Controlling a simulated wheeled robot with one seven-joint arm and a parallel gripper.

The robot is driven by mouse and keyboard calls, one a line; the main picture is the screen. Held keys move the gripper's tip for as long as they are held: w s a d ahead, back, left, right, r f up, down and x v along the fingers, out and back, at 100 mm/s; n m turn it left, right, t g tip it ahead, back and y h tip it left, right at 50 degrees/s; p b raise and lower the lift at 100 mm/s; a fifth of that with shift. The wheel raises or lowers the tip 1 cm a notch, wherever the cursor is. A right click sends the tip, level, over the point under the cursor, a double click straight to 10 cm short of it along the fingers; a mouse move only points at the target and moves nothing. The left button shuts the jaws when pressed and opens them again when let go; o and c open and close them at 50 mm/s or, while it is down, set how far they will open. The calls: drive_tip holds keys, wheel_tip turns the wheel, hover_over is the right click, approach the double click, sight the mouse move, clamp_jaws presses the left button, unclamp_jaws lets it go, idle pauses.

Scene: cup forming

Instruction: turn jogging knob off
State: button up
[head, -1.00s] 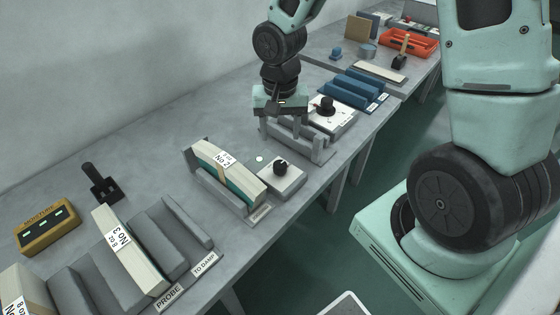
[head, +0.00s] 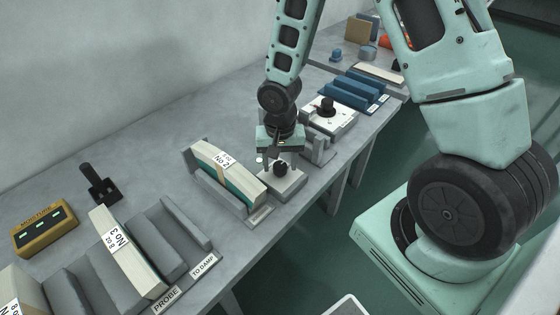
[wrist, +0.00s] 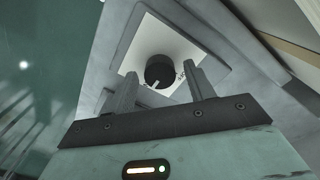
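A black round knob (head: 281,168) with a pale pointer line sits on a small light box (head: 290,184) at the table's front edge. My gripper (head: 279,157) is just above and behind this box, pointing down. In the wrist view its two fingers are apart, with the knob showing between their tips and nothing held. I cannot tell how far the tips are above the plate. A larger black knob (head: 326,105) stands on another white box further back.
A No 2 block (head: 228,171) sits in a grey holder just left of the knob box. A grey rack (head: 318,148) stands close behind my gripper. Blue blocks (head: 357,90) lie further back. A yellow moisture meter (head: 46,231) and a No 3 block (head: 125,250) are at the left.

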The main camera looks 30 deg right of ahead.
drive_tip(key=c, duration=0.8)
drive_tip(key=shift+n, duration=0.4)
drive_tip(key=n, duration=0.4)
drive_tip(key=shift+r+p, duration=0.1)
drive_tip(key=shift+p, duration=0.3)
drive_tip(key=n, duration=0.4)
drive_tip(key=shift+p, duration=0.4)
drive_tip(key=n+p, duration=0.1)
drive_tip(key=n, duration=0.4)
drive_tip(key=shift+n+p, duration=0.45)
drive_tip(key=shift+n, duration=1.55)
